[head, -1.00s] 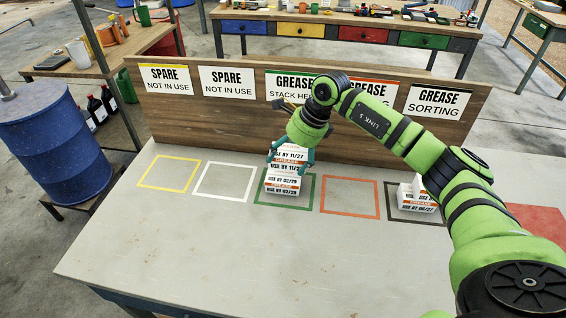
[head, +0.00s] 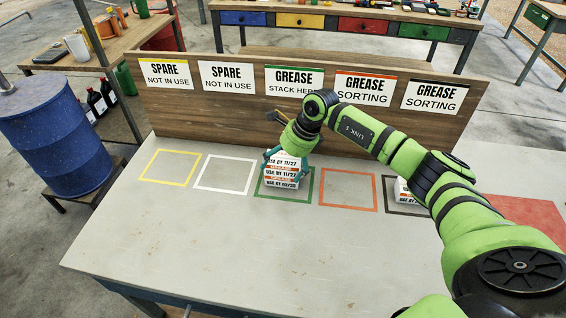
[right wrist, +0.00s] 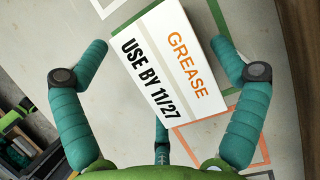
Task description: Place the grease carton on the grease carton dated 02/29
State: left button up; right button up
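A white and orange grease carton marked USE BY 11/27 (head: 284,167) sits on a carton marked 02/29 (head: 281,184), inside the green square (head: 262,194). Both are upright, and no gap shows between them. My right gripper (head: 286,163) is around the upper carton from above. In the right wrist view, the upper carton (right wrist: 170,65) lies turned between the fingers (right wrist: 162,48). A strip of table shows between the left finger and the carton, so the gripper looks open. The lower carton is hidden there. My left gripper is not in view.
Another carton (head: 404,192) stands in the dark GREASE SORTING square, partly behind my right arm. The orange (head: 348,207), white (head: 224,192) and yellow (head: 168,182) squares are empty. A wooden sign board (head: 230,125) stands behind the squares. The front of the table (head: 220,250) is clear.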

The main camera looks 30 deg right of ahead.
jog(key=shift+r, duration=0.1)
jog(key=shift+r, duration=0.2)
jog(key=b+v, duration=0.3)
jog(key=v, duration=0.7)
jog(key=shift+d+r, duration=0.15)
jog(key=shift+r, duration=0.15)
jog(key=shift+s+d+r, duration=0.15)
jog(key=shift+s+r, duration=0.05)
jog(key=shift+r, duration=0.35)
